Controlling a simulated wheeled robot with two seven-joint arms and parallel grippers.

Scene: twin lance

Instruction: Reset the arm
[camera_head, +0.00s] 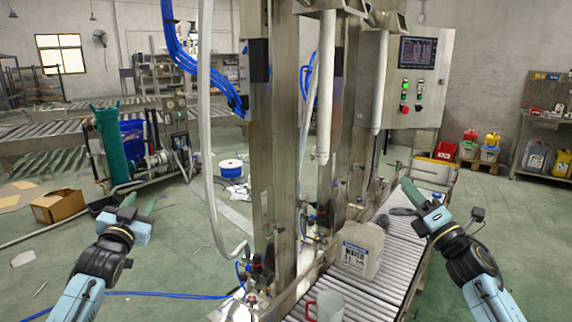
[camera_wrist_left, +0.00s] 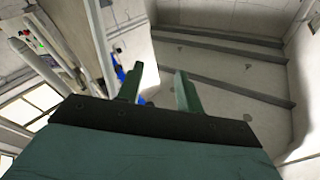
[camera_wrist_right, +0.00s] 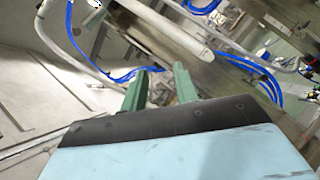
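My left gripper (camera_head: 138,205) is raised at the left of the head view, over open green floor and apart from everything. In the left wrist view its two green fingers (camera_wrist_left: 159,72) stand apart with nothing between them. My right gripper (camera_head: 410,190) is raised at the right, near the far end of the roller conveyor in the picture. In the right wrist view its fingers (camera_wrist_right: 160,70) are also apart and empty. A white jug (camera_head: 360,250) with a printed label stands upright on the roller conveyor (camera_head: 385,285), apart from both grippers.
A steel filling machine (camera_head: 272,150) with hanging nozzles stands between my arms. A control cabinet (camera_head: 412,85) is behind it. A container with a red handle (camera_head: 326,306) sits at the bottom edge. A cardboard box (camera_head: 57,206) lies on the left floor. Coloured canisters (camera_head: 490,148) stand back right.

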